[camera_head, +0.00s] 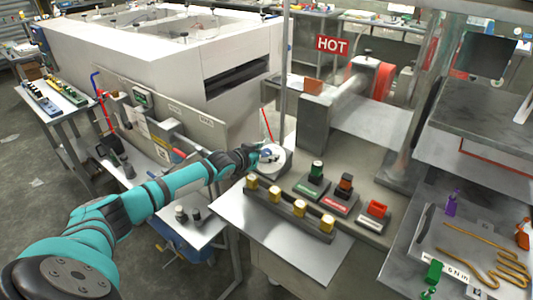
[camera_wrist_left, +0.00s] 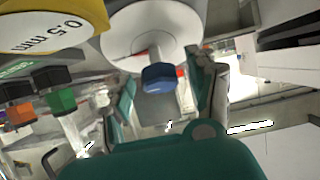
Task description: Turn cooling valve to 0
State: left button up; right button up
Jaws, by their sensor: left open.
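The cooling valve is a round white dial (camera_head: 272,165) with a blue knob (camera_head: 267,154), on the bench at the middle of the head view. In the left wrist view the white dial (camera_wrist_left: 125,38) is at the top and the blue knob (camera_wrist_left: 160,78) stands out from it. My left gripper (camera_head: 256,153) is at the dial, its arm reaching in from the left. In the wrist view its fingers are open, one on each side of the blue knob; I cannot tell whether they touch it. The dial's markings are not readable. My right gripper is not in view.
A row of yellow-topped cylinders (camera_head: 275,197) stands just in front of the dial. Green, orange and red switches (camera_head: 317,172) are to the right. A thin upright pole (camera_head: 284,80) rises behind the dial. A red HOT sign (camera_head: 332,44) hangs above.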

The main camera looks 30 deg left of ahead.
pick_arm(q)
jog(key=shift+w, duration=0.35)
jog(key=shift+f, duration=0.1)
jog(key=shift+c, duration=0.3)
